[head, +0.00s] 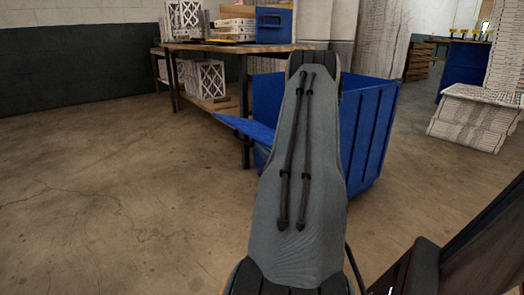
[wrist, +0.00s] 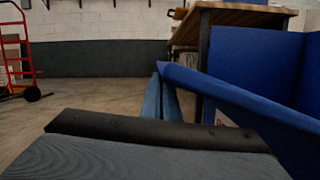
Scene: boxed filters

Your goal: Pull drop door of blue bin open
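The blue bin (head: 371,125) stands on the floor right of centre in the head view, partly hidden behind my arm. Its drop door (head: 246,127) is tilted outward, sticking out to the left from the bin's side. In the wrist view the drop door (wrist: 235,95) slopes down to the right across the picture, with the bin wall (wrist: 255,65) behind it. A grey surface with a black edge (wrist: 150,130), seemingly part of my gripper, fills the bottom of the wrist view close to the door.
A wooden-topped table (head: 225,47) with boxed filters and a small blue bin (head: 273,25) stands behind the door. Stacked filters (head: 475,118) stand at the right. A red hand truck (wrist: 18,55) shows at the wrist view's left. Floor left of the bin is clear.

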